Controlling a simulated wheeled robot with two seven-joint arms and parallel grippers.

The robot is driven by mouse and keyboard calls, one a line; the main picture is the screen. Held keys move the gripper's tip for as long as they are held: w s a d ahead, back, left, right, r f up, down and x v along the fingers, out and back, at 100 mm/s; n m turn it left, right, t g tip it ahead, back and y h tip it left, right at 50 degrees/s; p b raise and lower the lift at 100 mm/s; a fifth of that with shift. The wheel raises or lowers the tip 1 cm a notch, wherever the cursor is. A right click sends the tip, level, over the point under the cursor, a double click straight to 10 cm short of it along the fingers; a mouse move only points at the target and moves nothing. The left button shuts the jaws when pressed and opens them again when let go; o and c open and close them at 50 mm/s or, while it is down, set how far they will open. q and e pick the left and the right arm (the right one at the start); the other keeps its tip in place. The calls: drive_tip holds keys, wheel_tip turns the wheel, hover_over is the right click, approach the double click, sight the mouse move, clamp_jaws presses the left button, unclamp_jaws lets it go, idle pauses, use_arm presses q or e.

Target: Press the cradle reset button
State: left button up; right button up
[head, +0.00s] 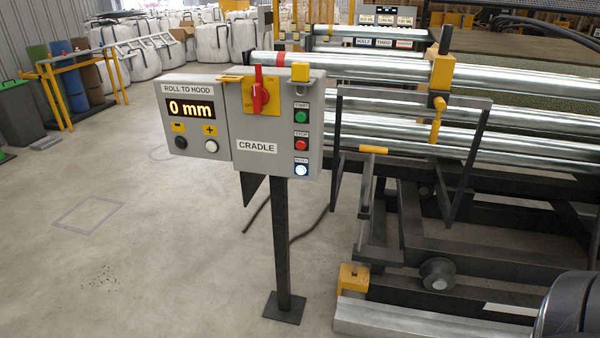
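The cradle control box (265,120) stands on a dark post in the middle of the head view and is labelled CRADLE. Its reset button (301,170) is white and looks lit, at the bottom of the right-hand column. Above it are the red stop button (301,144) and the green start button (301,116). A red rotary switch (260,90) sits on a yellow plate at the upper middle of the box. Neither of my grippers shows. A dark rounded part, probably mine, fills the lower right corner.
A ROLL TO HOOD panel (192,118) reading 0 mm joins the box on the left. The cradle machine with steel rollers (380,120) stands close on the right. The post's base plate (284,308) rests on the floor. Open concrete floor (130,250) lies to the left.

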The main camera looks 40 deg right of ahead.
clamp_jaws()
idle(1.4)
